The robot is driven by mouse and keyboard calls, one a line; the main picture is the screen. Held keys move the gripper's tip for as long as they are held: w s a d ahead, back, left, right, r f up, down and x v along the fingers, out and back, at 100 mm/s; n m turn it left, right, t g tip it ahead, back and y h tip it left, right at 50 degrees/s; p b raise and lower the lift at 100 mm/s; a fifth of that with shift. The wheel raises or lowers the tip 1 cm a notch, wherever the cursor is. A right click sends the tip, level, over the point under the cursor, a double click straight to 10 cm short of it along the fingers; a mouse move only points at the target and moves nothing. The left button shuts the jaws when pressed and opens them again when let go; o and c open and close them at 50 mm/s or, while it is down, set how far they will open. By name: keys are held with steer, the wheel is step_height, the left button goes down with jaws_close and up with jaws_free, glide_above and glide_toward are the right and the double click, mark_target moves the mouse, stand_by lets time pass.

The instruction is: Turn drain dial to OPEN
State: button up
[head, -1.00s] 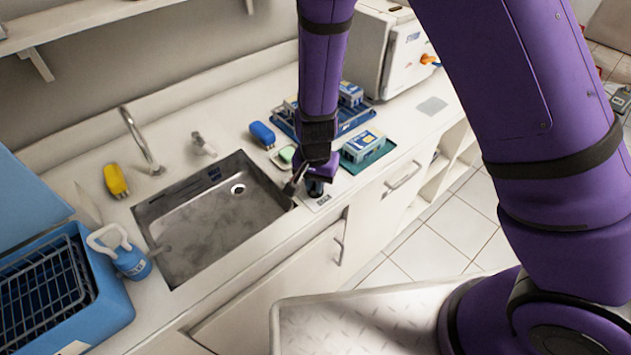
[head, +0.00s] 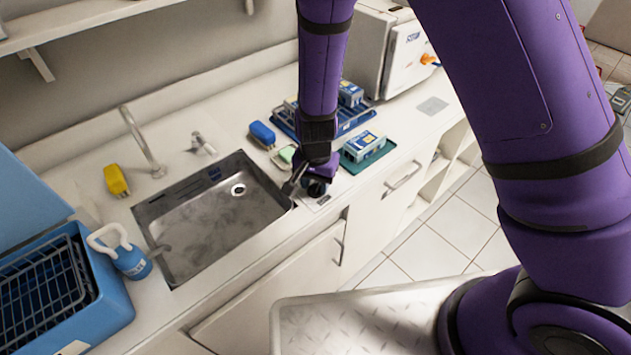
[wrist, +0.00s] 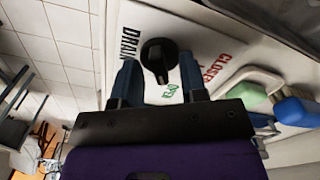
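The drain dial (wrist: 158,55) is a black round knob with a pointer-like grip. It sits on a white plate (wrist: 125,20) printed DRAIN, with CLOSED in red and OPEN in green. In the wrist view the grip points down toward my gripper, near the OPEN word. My gripper (wrist: 159,75) is open, one dark finger on each side of the dial's grip, with visible gaps; I see no contact.
The steel sink (head: 205,235) is left of my gripper.

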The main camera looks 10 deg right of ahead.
mark_target(315, 185)
step_height(315, 185, up, 11)
stand_by(0.5)
steer(key=shift+f, duration=0.1)
steer(key=s+d+r+n+t+y, duration=0.1)
steer(key=s+d+r, duration=0.1)
steer(key=d+r, duration=0.55)
steer(key=s+d+r+n+t+y, duration=0.15)
steer(key=d+r, duration=0.35)
steer(key=r, duration=0.6)
steer(key=s+d+r+n+t+h, duration=0.1)
steer(key=s+d+r, duration=0.4)
steer(key=s+d, duration=0.1)
steer(key=s+d+r+n+t+h, duration=0.1)
steer(key=s+d+r+n, duration=0.1)
steer(key=s+d+r, duration=0.3)
steer(key=s+d, duration=0.1)
steer(key=s, duration=0.3)
steer(key=shift+s+t, duration=0.15)
steer(key=shift+t, duration=0.2)
